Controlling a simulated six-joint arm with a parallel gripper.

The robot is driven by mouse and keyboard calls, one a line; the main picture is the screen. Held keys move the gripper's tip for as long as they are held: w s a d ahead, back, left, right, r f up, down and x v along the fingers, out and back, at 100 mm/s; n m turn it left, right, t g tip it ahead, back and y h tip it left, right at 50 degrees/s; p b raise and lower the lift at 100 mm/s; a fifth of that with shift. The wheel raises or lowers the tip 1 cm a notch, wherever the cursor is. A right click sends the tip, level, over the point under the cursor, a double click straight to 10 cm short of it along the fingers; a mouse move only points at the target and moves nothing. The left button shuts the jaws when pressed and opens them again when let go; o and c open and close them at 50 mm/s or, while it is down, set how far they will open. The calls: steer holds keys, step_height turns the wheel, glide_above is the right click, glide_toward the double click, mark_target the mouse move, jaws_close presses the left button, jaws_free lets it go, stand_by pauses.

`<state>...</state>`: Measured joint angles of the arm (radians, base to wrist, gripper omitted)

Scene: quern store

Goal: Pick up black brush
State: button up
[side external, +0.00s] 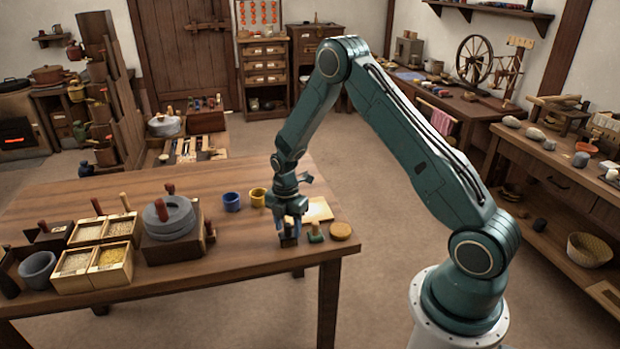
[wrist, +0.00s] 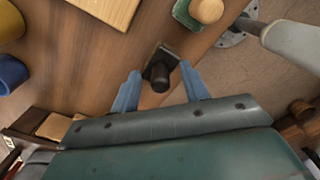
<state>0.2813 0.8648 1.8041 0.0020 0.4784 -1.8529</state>
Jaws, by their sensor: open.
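The black brush (wrist: 160,72) stands on the wooden table with its dark handle pointing up toward the wrist camera. In the side view the black brush (side external: 288,241) is at the table's front edge, partly hidden by my fingers. My gripper (side external: 287,218) points down over it. In the wrist view my gripper (wrist: 160,70) is open, with one blue finger on each side of the brush handle and a gap visible on both sides. The exact height of the fingertips along the handle is hard to tell.
A pale board (side external: 318,209) lies behind. Blue (side external: 231,201) and yellow (side external: 257,197) cups and a stone quern (side external: 168,218) stand to the left.

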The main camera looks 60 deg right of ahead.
mark_target(288, 223)
jaws_close()
steer(key=shift+r, duration=0.15)
step_height(288, 223, up, 20)
stand_by(0.9)
stand_by(0.4)
